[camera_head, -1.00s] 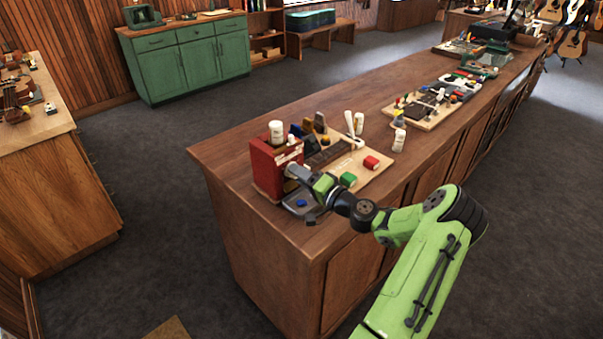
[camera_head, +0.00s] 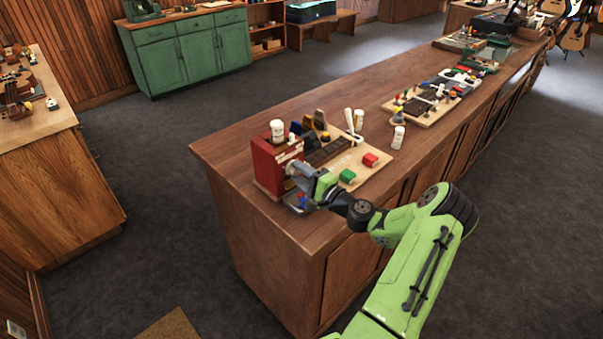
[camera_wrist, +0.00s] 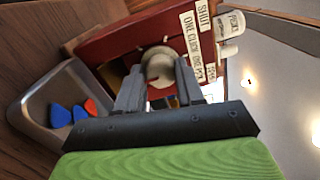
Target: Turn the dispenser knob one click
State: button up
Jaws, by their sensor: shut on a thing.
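The red dispenser box (camera_head: 265,165) stands on the near end of the wooden counter. In the wrist view, its red front (camera_wrist: 120,45) carries labels reading "SHUT" and "ONE CLICK ONE PICK". A round pale knob (camera_wrist: 160,62) sticks out of that front. My gripper (camera_wrist: 160,80) is shut on the knob, one finger on each side; in the head view my gripper (camera_head: 294,169) is against the box's front. A grey metal tray (camera_wrist: 30,105) lies below the knob. It holds blue picks (camera_wrist: 61,115) and an orange-red pick (camera_wrist: 91,107). My gripper hides part of the tray in the head view.
A white bottle (camera_head: 277,130) stands on the dispenser. Another white bottle (camera_head: 398,137) stands farther right. The counter's front edge is close below my arm.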

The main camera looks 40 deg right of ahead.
jog(key=shift+w+r, duration=0.1)
jog(key=shift+r, duration=0.25)
jog(key=o, duration=0.9)
jog(key=shift+o, duration=0.5)
jog(key=shift+w+a+f, duration=0.1)
jog(key=shift+w+f, duration=0.15)
jog(key=s, duration=1)
jog(key=s+d+b, duration=0.1)
jog(key=s, duration=0.4)
jog(key=shift+s+f, duration=0.35)
jog(key=shift+s, duration=0.05)
jog(key=shift+w, duration=0.1)
